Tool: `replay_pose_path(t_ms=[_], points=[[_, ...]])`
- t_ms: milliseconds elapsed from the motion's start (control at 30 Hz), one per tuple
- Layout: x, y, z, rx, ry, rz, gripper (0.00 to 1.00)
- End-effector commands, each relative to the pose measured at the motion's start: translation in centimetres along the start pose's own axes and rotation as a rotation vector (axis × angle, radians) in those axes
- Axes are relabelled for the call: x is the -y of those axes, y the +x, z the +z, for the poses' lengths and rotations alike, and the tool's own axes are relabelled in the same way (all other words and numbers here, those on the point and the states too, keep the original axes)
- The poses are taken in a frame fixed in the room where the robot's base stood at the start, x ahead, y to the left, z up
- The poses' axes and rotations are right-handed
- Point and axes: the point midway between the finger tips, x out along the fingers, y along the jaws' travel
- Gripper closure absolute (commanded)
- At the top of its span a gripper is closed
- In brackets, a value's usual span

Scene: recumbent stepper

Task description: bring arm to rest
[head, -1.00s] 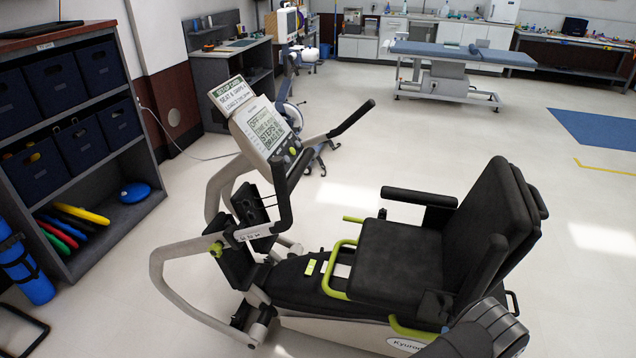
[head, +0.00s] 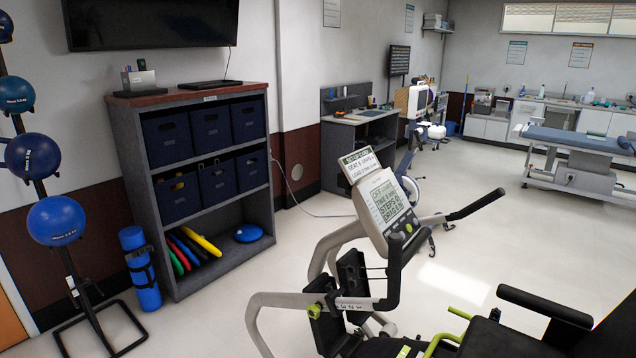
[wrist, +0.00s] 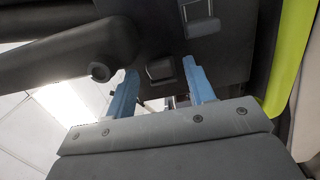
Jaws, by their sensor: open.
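In the wrist view the two blue fingers of my gripper (wrist: 160,70) stand apart with nothing held between them. Beyond the fingers is a dark panel of the recumbent stepper with small square fittings; I cannot tell whether the fingers touch it. A thick black bar with a rounded end lies to the left of the fingers. A lime-green part (wrist: 290,58) runs down the right side. In the head view the stepper's console (head: 385,205) and handles show, and its seat is cut off at the lower right. My gripper is not in the head view.
A grey shelf (head: 132,190) with dark blue bins stands at the left. A ball rack with blue balls (head: 56,221) and a rolled blue mat (head: 140,268) are beside it. A blue treatment table (head: 575,141) is at the far right. Open floor lies between.

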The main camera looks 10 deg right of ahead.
Motion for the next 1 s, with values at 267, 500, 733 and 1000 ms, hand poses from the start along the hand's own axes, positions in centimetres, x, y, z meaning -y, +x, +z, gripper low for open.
replay_pose_path(t_ms=[267, 500, 733, 1000], points=[[0.1, -4.2, 0.2, -0.001, 0.002, -0.002, 0.51], [0.1, -9.1, 0.2, 0.000, 0.002, -0.003, 0.51], [0.0, -13.5, 0.2, -0.001, 0.001, -0.001, 0.51], [-0.1, -16.5, 0.0, -0.009, -0.003, 0.001, 0.51]])
